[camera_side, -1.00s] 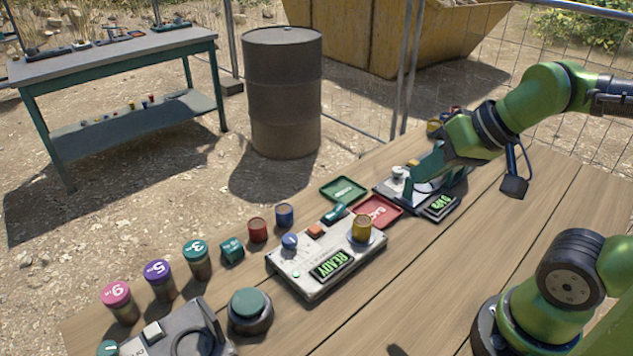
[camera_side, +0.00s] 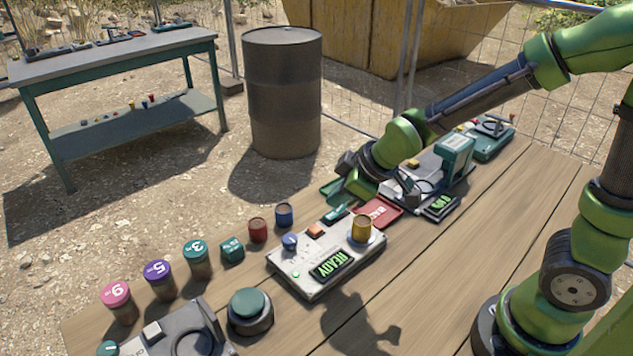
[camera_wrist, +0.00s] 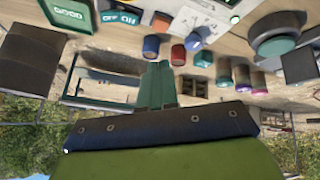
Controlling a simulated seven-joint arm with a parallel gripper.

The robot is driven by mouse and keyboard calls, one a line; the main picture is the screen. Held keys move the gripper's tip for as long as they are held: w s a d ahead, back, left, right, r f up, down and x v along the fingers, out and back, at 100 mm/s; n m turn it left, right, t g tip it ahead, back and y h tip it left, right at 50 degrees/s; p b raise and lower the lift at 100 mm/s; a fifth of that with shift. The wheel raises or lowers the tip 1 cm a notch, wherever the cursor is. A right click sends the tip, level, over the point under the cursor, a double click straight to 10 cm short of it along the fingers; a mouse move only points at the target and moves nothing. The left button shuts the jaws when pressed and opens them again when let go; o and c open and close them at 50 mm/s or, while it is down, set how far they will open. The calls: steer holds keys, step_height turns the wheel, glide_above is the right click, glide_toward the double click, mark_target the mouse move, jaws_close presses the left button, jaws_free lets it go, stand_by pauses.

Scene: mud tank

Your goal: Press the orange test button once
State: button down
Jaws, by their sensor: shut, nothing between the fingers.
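The orange test button (camera_side: 316,230) sits on the white panel box (camera_side: 300,270) between a blue knob (camera_side: 290,241) and a teal switch (camera_side: 335,213). The box's display reads READY. My gripper (camera_wrist: 158,65) is shut and empty; its teal fingers show in the wrist view, apart from the panel. In the side view my gripper hangs near the green tray (camera_side: 330,187), beyond the button, and its fingertips are hard to make out there. An orange patch, apparently the button, shows near the top of the wrist view (camera_wrist: 161,21).
A red tray (camera_side: 378,212) and a second device with a display (camera_side: 442,207) lie beyond. Red (camera_side: 257,230) and blue (camera_side: 284,215) cylinders stand behind the box. A dark round teal-topped button (camera_side: 249,308) is at the front left.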

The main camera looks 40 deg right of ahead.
mark_target(318, 230)
steer(key=w+n, duration=0.1)
steer(key=w+r+n+t, duration=0.1)
steer(key=w+n, duration=0.1)
steer(key=w+a+n+t, duration=0.1)
steer(key=n, duration=0.1)
steer(key=shift+w+r, duration=0.15)
steer(key=shift+w, duration=0.15)
steer(key=shift+f, duration=4.45)
steer(key=shift+f, duration=0.4)
